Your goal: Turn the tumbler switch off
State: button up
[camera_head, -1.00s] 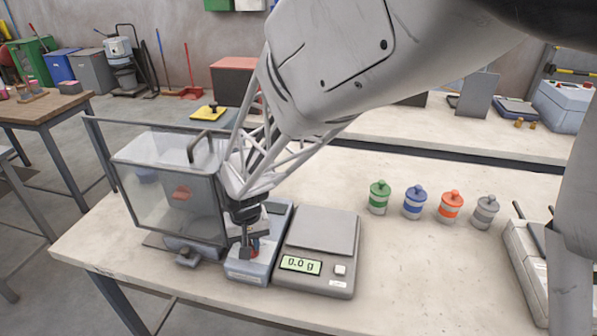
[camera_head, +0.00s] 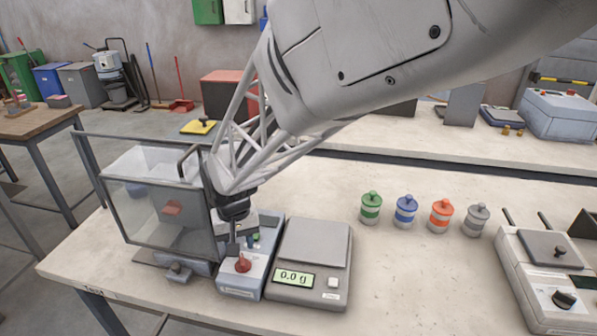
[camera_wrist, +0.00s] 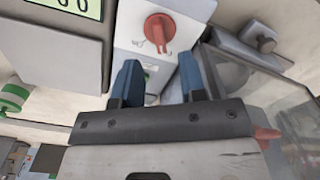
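A red rotary switch knob (camera_head: 243,264) sits on the front of a grey-white control box (camera_head: 236,285) between the clear-walled case and the scale. In the wrist view the red knob (camera_wrist: 158,30) shows beyond my fingertips, with small markings on both sides of it. My gripper (camera_head: 234,246) is just behind the knob, over the box. In the wrist view my gripper (camera_wrist: 158,72) has its two blue fingers apart with nothing between them, clear of the knob. A green spot on the box shows between the fingers, partly hidden.
A clear-walled case (camera_head: 160,215) stands close on the left. A scale (camera_head: 310,265) reading 0.0 g is close on the right. Several lidded jars (camera_head: 405,211) stand farther right, before another device (camera_head: 545,270).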

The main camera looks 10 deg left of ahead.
jog(key=shift+r, duration=1.25)
jog(key=shift+d, duration=0.15)
jog(key=d+r+m, duration=0.1)
jog(key=d+r, duration=0.2)
jog(key=d, duration=0.5)
jog(key=s+d+r+m+t, duration=0.1)
jog(key=d+r, duration=0.2)
jog(key=d, duration=0.5)
jog(key=d+r+m, duration=0.1)
jog(key=d+r, duration=0.2)
jog(key=d, duration=0.5)
jog(key=s+d+r+m, duration=0.1)
jog(key=s+d, duration=0.6)
jog(key=d, duration=0.2)
jog(key=s+d+r+m+t, duration=0.1)
jog(key=s+d+m, duration=0.1)
jog(key=s+d, duration=0.5)
jog(key=d, duration=0.3)
jog(key=shift+r+t, duration=0.2)
jog(key=shift+t, duration=0.1)
